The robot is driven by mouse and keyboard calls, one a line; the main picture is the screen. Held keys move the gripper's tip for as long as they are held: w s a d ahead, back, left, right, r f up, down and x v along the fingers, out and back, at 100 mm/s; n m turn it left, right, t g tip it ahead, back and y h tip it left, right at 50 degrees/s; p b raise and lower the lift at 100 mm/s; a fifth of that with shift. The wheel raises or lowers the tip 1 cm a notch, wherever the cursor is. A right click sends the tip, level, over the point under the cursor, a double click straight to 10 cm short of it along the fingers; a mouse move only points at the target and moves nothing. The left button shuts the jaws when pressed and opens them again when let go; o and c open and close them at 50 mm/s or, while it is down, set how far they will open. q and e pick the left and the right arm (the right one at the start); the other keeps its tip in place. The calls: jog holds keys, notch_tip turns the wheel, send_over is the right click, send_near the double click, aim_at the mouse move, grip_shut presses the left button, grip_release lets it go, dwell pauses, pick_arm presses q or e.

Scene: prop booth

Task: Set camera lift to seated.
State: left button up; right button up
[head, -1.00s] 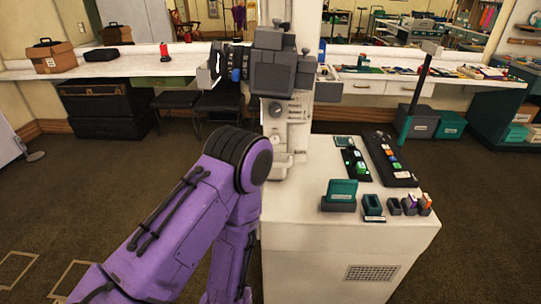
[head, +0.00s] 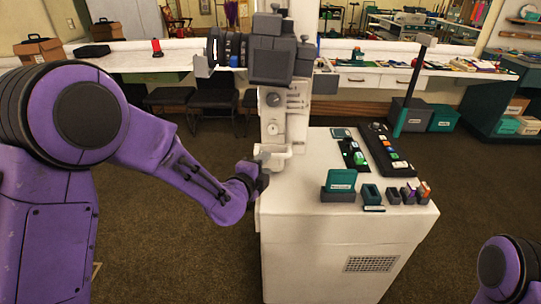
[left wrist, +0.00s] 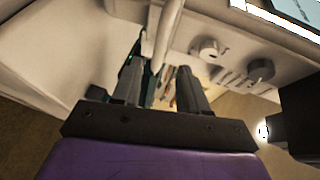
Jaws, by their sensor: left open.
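The dark box camera (head: 272,62) sits on top of a white lift column (head: 285,118) at the back left of a white cabinet. The column's front carries round knobs (head: 272,99) and small labels too small to read. A pale handle (head: 273,150) sticks out low on the column. My left gripper (head: 265,170) is right at this handle, at the cabinet's left edge. In the left wrist view my left gripper (left wrist: 159,82) has its two dark fingers apart, with a pale bar (left wrist: 160,40) in line with the gap. Whether they touch is unclear. My right gripper is out of view.
The white cabinet (head: 340,232) holds a teal box (head: 341,182), small blocks and dark button panels (head: 385,150). A long counter (head: 130,62) runs behind. The floor left of the cabinet is clear.

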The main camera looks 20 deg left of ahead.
aim_at(274, 156)
pick_arm(q)
jog(key=x, duration=0.7)
jog(key=shift+w+a+f+p, duration=0.1)
jog(key=shift+w+p, duration=0.15)
jog(key=shift+p, duration=0.15)
